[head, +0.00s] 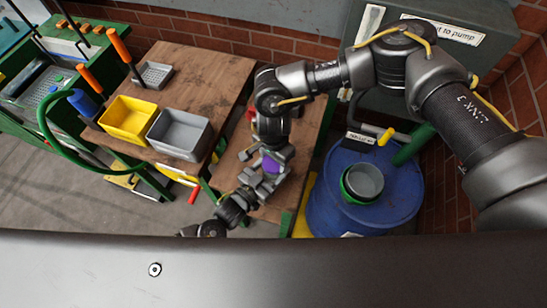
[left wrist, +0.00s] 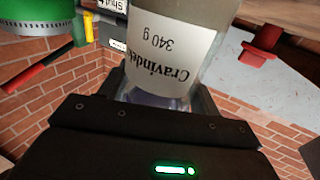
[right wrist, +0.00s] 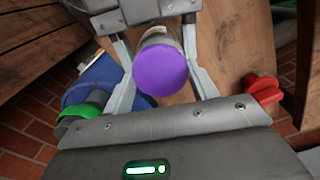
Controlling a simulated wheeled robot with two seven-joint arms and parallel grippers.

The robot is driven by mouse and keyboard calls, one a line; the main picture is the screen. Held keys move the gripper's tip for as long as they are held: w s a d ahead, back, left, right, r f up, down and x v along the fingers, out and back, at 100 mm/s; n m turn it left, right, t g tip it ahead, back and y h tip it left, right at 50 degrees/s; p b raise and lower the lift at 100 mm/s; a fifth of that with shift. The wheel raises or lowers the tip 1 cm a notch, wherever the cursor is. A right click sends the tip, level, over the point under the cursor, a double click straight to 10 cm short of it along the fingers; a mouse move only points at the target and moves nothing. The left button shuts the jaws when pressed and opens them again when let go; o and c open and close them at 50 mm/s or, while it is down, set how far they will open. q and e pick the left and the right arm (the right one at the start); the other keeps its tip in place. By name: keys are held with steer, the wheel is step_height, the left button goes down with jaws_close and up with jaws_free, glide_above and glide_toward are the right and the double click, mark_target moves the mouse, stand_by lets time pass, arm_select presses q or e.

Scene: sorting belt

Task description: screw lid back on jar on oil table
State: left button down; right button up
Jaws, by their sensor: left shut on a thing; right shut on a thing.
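The purple lid (right wrist: 160,71) sits between the fingers of my right gripper (right wrist: 157,55), which is shut on it. In the head view, the lid (head: 270,165) shows as a small purple patch among the grey fingers. The glass jar (left wrist: 172,58) with a white label reading "340 g" is held by my left gripper (left wrist: 165,92), shut on its body. In the right wrist view the jar (right wrist: 158,38) lies directly behind the lid, in line with it. Whether the lid is seated on the thread cannot be told. The jar's mouth is hidden.
A wooden table (head: 215,70) carries a yellow bin (head: 127,119), a grey bin (head: 180,134) and a small grey tray (head: 153,75). A blue drum (head: 335,205) with a green-rimmed bowl (head: 362,182) stands right of the grippers. A red fixture (right wrist: 262,92) is close by.

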steer(key=m, duration=0.6)
steer(key=shift+m, duration=0.4)
steer(key=m, duration=0.5)
steer(key=shift+f, duration=0.1)
steer(key=m, duration=0.2)
steer(key=shift+m, duration=0.4)
steer(key=m, duration=1.1)
steer(key=o, duration=1.1)
steer(key=shift+o, duration=0.2)
